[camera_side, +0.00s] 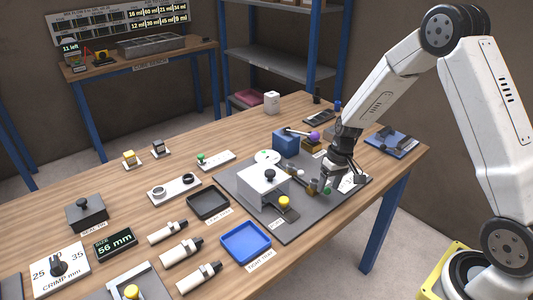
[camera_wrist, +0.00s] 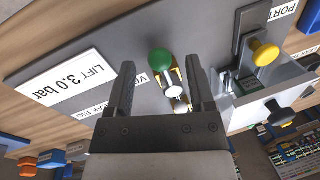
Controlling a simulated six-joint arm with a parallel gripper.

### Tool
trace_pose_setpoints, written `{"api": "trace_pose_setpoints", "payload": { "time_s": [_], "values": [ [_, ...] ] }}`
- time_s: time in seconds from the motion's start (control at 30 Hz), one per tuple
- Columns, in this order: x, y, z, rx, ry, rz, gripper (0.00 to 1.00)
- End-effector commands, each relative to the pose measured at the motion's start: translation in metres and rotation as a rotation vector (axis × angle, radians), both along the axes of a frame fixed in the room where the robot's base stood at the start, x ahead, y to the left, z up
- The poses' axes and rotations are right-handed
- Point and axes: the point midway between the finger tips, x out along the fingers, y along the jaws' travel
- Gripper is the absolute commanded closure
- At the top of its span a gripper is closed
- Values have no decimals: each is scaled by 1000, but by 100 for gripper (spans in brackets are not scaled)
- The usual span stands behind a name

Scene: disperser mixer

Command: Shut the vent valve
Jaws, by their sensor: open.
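The vent valve shows a green round knob (camera_wrist: 160,58) in the wrist view, with brass and white fittings (camera_wrist: 176,90) running from it. A partly hidden label beginning "VE" (camera_wrist: 141,78) lies beside it. In the side view the green knob (camera_side: 327,190) is a small spot low on the grey plate, partly hidden by my gripper. My gripper (camera_wrist: 160,66) is open and empty. Its two fingers stand on either side of the green knob and fittings, without clear contact. In the side view my gripper (camera_side: 335,178) is low over the right part of the plate.
A white box (camera_side: 262,184) with a black knob and a yellow-knobbed lever (camera_side: 284,202) stand left of my gripper. A blue block (camera_side: 285,140) and purple ball lever (camera_side: 314,136) stand behind. The grey plate (camera_side: 293,231) has bare front room.

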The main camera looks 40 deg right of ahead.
Motion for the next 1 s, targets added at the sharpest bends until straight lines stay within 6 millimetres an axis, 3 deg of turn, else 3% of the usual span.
{"api": "trace_pose_setpoints", "payload": {
  "time_s": [0.47, 0.6, 0.7, 1.0],
  "values": [
    [0, 2, -10, 0, 0, 0, 31],
    [0, 2, -10, 0, 0, 0, 75],
    [0, 2, -10, 0, 0, 0, 100],
    [0, 3, -9, 0, 0, -14, 100]
  ]
}}
